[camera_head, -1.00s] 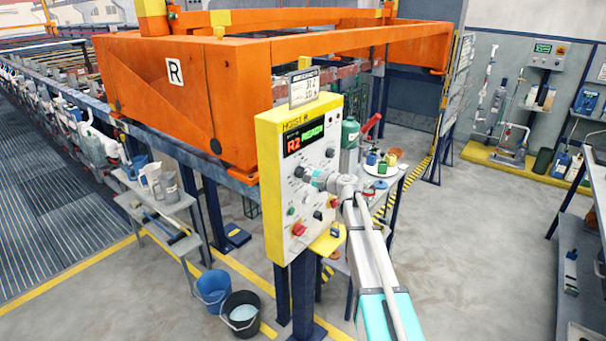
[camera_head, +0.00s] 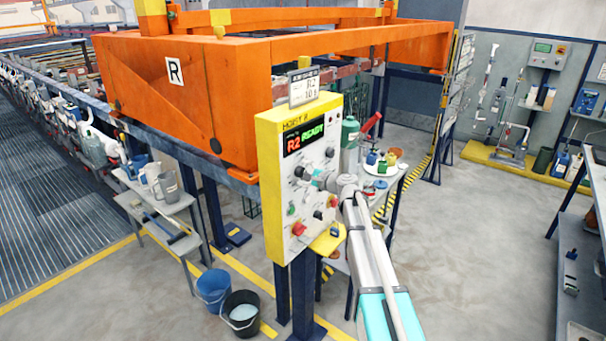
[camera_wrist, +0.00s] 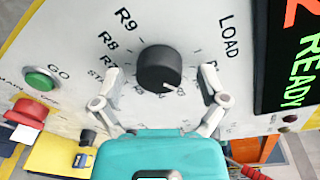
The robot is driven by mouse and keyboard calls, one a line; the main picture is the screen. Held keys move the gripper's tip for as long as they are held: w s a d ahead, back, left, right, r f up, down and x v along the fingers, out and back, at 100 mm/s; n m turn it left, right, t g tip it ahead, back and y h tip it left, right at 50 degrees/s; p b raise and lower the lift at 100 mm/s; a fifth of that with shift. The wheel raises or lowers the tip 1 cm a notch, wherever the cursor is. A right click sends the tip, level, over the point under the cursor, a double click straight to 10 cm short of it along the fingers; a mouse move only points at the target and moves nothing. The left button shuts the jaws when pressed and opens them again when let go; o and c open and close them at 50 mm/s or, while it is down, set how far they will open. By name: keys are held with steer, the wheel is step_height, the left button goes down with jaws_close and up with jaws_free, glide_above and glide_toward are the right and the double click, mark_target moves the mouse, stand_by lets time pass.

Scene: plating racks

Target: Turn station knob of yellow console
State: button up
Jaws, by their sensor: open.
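The yellow console (camera_head: 268,150) stands on posts, with a white face and a lit display (camera_head: 303,138) reading "R2 READY" in the head view. In the wrist view, the black station knob (camera_wrist: 160,68) sits on the panel, ringed by printed labels such as R9, R8 and LOAD. Its pale mark points down and slightly right in that picture. My gripper (camera_wrist: 160,80) is open, with one finger on each side of the knob and a visible gap to it on both sides. In the head view, my gripper (camera_head: 318,179) is close against the console face.
A green button (camera_wrist: 42,79) and a red knob (camera_wrist: 27,113) are left of my gripper in the wrist view. In the head view, an orange hoist frame (camera_head: 190,95) is behind the console. Two buckets (camera_head: 213,286) stand below left.

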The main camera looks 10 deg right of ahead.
steer(key=shift+n, duration=0.3)
steer(key=s+d+n+t+b, duration=0.2)
steer(key=s+d+n, duration=0.7)
steer(key=s+n, duration=0.2)
steer(key=s+a+f+n+g+h+b, duration=0.1)
steer(key=s+a+f+g+b, duration=0.1)
steer(key=s+a+f+g, duration=0.2)
steer(key=s+a+f+n+g+h+b, duration=0.2)
steer(key=s+a+f+g, duration=0.3)
steer(key=s+f, duration=0.4)
steer(key=shift+s+f+n+b, duration=0.35)
steer(key=shift+f+b, duration=0.2)
steer(key=shift+f, duration=1.85)
stand_by(0.6)
